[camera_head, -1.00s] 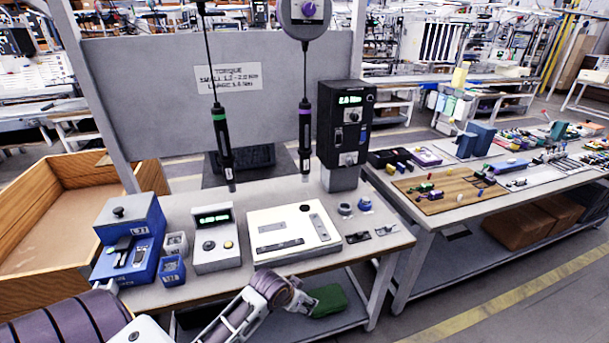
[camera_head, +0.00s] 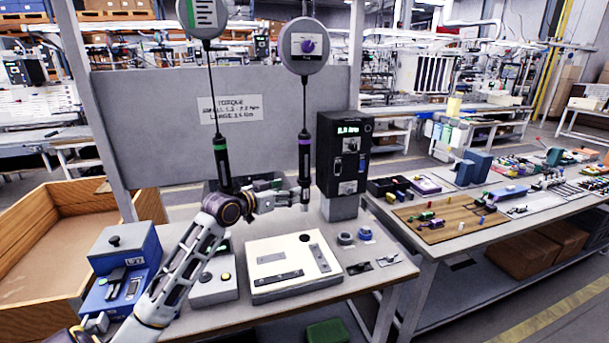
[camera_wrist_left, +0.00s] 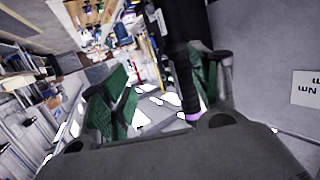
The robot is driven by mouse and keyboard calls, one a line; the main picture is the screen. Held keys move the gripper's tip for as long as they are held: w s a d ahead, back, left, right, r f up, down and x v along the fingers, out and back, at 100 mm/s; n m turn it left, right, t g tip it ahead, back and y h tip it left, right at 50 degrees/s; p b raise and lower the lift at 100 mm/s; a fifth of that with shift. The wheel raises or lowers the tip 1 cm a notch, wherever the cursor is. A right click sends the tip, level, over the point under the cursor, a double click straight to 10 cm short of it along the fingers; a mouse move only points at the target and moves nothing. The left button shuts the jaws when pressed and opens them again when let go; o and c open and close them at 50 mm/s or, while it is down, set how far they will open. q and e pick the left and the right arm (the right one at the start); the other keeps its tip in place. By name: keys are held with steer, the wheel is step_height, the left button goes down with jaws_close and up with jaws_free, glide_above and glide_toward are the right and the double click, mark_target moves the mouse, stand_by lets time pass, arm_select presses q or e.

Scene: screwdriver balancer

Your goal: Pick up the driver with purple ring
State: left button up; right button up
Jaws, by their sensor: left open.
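The driver with the purple ring (camera_head: 304,158) hangs upright on its cord below the right-hand round balancer (camera_head: 305,46). My left gripper (camera_head: 294,198) is at this driver's lower end. In the left wrist view, the driver (camera_wrist_left: 178,55) stands between the green-padded fingers of my gripper (camera_wrist_left: 160,88), much closer to the right finger. Its purple ring (camera_wrist_left: 193,116) shows near the gripper's base. The fingers are open; I cannot tell whether one touches the driver. The driver with the green ring (camera_head: 221,160) hangs to the left, behind my forearm. My right gripper is out of view.
A black torque controller (camera_head: 342,150) stands just right of the purple-ring driver. A grey panel (camera_head: 150,110) with a torque sign is behind.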

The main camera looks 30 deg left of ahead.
arm_select(q)
steer(key=a+r+t, duration=0.2)
steer(key=a+r, duration=0.1)
steer(key=r, duration=0.7)
steer(key=shift+a+r, duration=0.25)
steer(key=shift+a, duration=0.15)
steer(key=shift+w, duration=0.1)
steer(key=w+d+p, duration=0.1)
steer(key=w, duration=0.7)
steer(key=shift+w+p, duration=0.2)
steer(key=shift+p, duration=0.2)
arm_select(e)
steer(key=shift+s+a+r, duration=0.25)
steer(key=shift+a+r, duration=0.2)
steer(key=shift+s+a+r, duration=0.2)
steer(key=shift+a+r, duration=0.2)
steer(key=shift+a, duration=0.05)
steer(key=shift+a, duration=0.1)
arm_select(q)
steer(key=shift+w+d, duration=0.1)
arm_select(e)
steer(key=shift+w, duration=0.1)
